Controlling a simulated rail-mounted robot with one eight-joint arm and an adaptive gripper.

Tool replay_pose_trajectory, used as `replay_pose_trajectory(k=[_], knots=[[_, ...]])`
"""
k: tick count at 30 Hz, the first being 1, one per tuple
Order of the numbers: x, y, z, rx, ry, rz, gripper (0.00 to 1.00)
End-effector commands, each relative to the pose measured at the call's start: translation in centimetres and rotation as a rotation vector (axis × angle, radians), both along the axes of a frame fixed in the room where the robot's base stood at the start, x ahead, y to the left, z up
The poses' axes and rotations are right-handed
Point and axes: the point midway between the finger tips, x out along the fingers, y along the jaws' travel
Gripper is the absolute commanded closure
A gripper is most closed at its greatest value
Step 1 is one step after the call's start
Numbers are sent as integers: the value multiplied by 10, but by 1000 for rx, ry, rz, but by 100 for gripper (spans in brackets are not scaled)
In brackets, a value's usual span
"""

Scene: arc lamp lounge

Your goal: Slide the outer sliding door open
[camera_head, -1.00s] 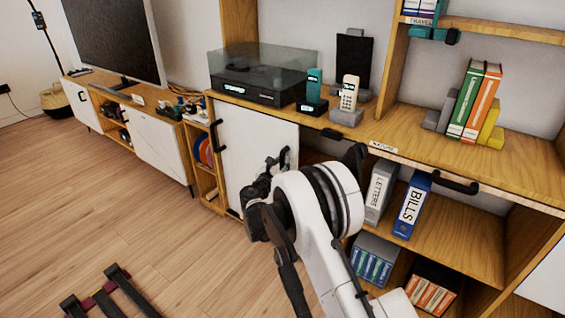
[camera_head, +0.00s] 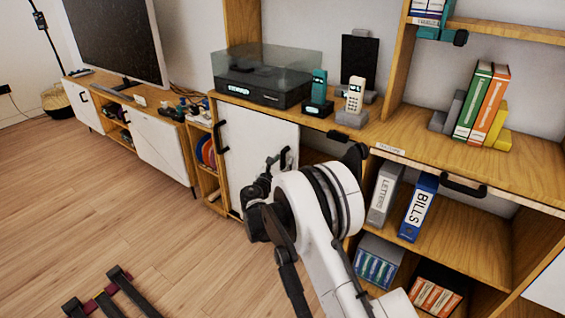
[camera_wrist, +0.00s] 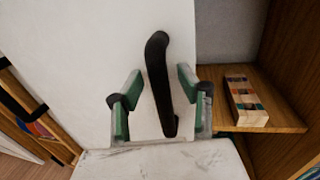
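The white sliding door (camera_head: 250,140) covers the left bay of the wooden cabinet in the head view. A black bar handle (camera_head: 284,158) is near its right edge, and another black handle (camera_head: 222,137) is at its left edge. In the wrist view, the white door panel (camera_wrist: 90,50) fills the left and middle, with its black handle (camera_wrist: 158,85) upright. My gripper (camera_wrist: 162,102) is open, with one green-padded finger on each side of the handle. Gaps show between pads and handle; depth contact is unclear. In the head view my arm hides most of the gripper.
Right of the door, the open bay holds a grey letters binder (camera_head: 383,194) and a blue bills binder (camera_head: 417,207). A striped block (camera_wrist: 246,100) lies on a shelf beside the door. A black turntable (camera_head: 262,85) and phone (camera_head: 355,95) stand on top. Floor at left is mostly clear.

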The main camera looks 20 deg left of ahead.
Motion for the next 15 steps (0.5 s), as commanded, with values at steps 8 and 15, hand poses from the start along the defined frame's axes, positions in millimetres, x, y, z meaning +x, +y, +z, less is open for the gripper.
replay_pose_trajectory(k=[8, 15], knots=[[-31, 2, 0, 0, 0, 2, 64], [-80, 5, 0, 0, 0, 3, 64]])
